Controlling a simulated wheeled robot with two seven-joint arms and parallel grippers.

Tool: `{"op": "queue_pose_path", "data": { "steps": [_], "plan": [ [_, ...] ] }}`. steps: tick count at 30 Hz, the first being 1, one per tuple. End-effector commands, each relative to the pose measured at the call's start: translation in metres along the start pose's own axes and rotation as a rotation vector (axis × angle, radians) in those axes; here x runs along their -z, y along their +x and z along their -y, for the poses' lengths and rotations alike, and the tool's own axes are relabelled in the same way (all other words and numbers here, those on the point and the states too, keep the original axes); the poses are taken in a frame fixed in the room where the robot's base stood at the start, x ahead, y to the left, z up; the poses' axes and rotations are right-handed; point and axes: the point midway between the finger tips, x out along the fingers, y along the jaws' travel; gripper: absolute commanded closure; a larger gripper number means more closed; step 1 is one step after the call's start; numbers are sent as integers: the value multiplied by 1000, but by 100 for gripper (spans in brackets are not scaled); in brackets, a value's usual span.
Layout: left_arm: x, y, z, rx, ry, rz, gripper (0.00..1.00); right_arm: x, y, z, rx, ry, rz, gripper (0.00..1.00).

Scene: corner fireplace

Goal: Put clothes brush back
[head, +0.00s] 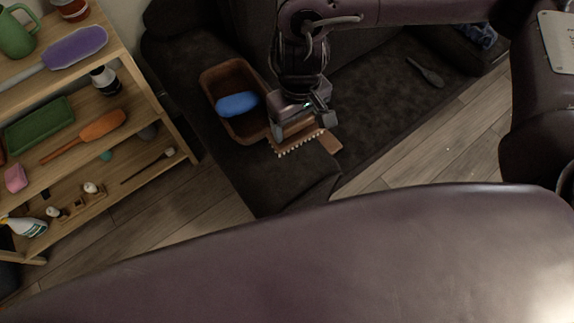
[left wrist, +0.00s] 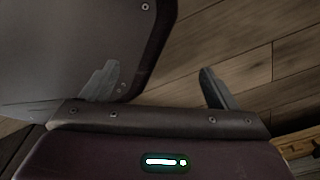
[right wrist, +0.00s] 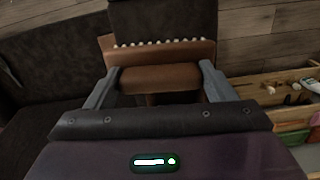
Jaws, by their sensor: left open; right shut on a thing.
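The clothes brush (head: 296,144) is brown with a row of pale bristles; it also shows in the right wrist view (right wrist: 160,78). My right gripper (head: 306,112) is shut on its brown body, with one finger on each side in the right wrist view (right wrist: 158,84). The brush is over the dark sofa seat, just right of a brown open box; I cannot tell whether it touches the seat. My left gripper (left wrist: 158,86) is open and empty in the left wrist view, above the wood floor, and is not seen in the head view.
The brown box (head: 216,76) on the dark sofa (head: 190,62) holds a blue object (head: 238,104). A dark spoon-shaped thing (head: 428,74) lies farther right on the sofa. A wooden shelf (head: 150,90) with several brushes and a green tray (head: 38,126) stands at left.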

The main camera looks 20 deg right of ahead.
Motion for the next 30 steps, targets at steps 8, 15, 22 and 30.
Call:
{"op": "queue_pose_path", "data": {
  "steps": [8,15,22,30],
  "plan": [
    [-2,10,-3,-4,-2,2,19,9,-24,9,0,-76,2,44],
    [-4,24,-1,0,-6,2,19,7,30,10,4,-77,10,44],
    [26,35,7,10,-9,-16,19,8,93,10,4,-76,9,44],
    [64,33,6,8,-13,-31,19,9,131,10,2,-77,3,44]
  ]
}}
